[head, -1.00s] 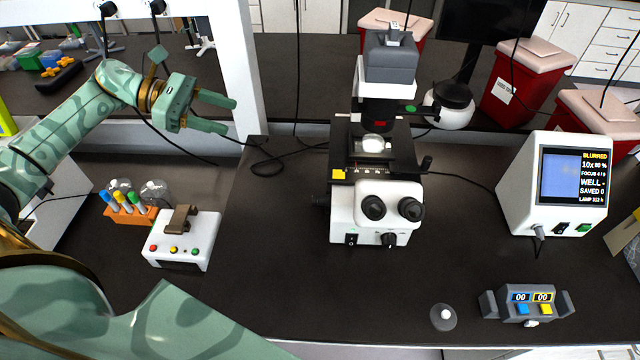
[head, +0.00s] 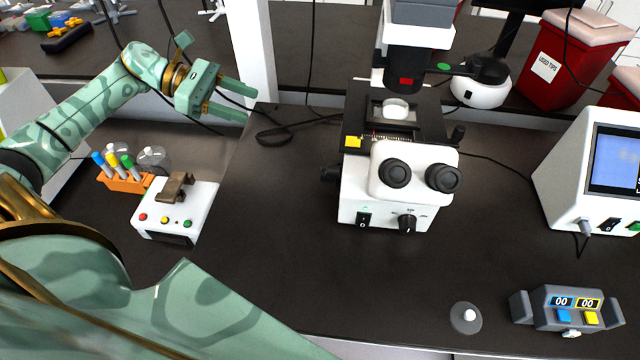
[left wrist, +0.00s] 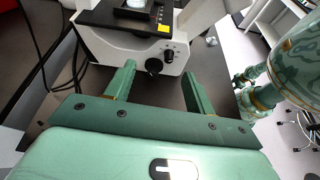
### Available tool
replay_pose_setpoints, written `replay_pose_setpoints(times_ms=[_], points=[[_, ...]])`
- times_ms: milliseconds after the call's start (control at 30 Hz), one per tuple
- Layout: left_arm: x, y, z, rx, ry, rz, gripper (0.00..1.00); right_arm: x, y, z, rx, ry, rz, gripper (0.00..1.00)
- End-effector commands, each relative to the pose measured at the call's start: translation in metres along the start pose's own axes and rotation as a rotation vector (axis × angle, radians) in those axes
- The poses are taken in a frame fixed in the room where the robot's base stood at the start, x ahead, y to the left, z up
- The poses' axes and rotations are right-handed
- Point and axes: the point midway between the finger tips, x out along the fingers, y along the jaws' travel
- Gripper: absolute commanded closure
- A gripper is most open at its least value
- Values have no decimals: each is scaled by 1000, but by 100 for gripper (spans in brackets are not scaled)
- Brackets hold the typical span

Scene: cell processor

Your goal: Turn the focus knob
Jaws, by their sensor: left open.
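The white microscope (head: 385,205) stands on the dark bench in the middle of the head view. A black knob (head: 328,173) on its left side, taken as the focus knob, partly shows there. In the left wrist view the knob (left wrist: 154,66) shows more clearly, between the fingertips in the picture but farther off. My left gripper (head: 243,102) is open and empty, left of the microscope with clear space between. Its two fingers also show in the left wrist view (left wrist: 158,72), pointing toward the microscope.
A white button box (head: 175,215) and an orange tube rack (head: 125,182) stand at the left. Black cables (head: 285,132) lie behind and left of the microscope. A monitor unit (head: 575,185) and a grey counter (head: 567,308) stand at the right.

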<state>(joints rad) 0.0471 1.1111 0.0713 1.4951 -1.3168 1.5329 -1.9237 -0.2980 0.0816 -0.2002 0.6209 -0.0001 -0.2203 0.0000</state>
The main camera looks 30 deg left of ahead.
Motion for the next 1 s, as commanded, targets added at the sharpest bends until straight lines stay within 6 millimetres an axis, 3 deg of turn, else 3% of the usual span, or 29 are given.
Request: replay_pose_setpoints(times_ms=[33, 100, 200, 300, 567, 1000], points=[[14, -1, -34, -11, 4, -4, 46, 31, -3, 7, 0, -11, -5, 53], [26, -1, -63, -21, 9, -9, 46, 57, -6, 14, 1, -22, -9, 53], [41, -2, -99, -35, 16, -15, 46, 88, -11, 25, 1, -39, -16, 53], [49, -2, -119, -44, 20, -19, 46, 105, -14, 30, 2, -50, -20, 53], [64, -2, -124, -46, 17, -20, 46, 109, -14, 32, 2, -52, -21, 53], [168, -4, -123, -45, 15, -20, 46, 104, -13, 31, 2, -50, -20, 53]])
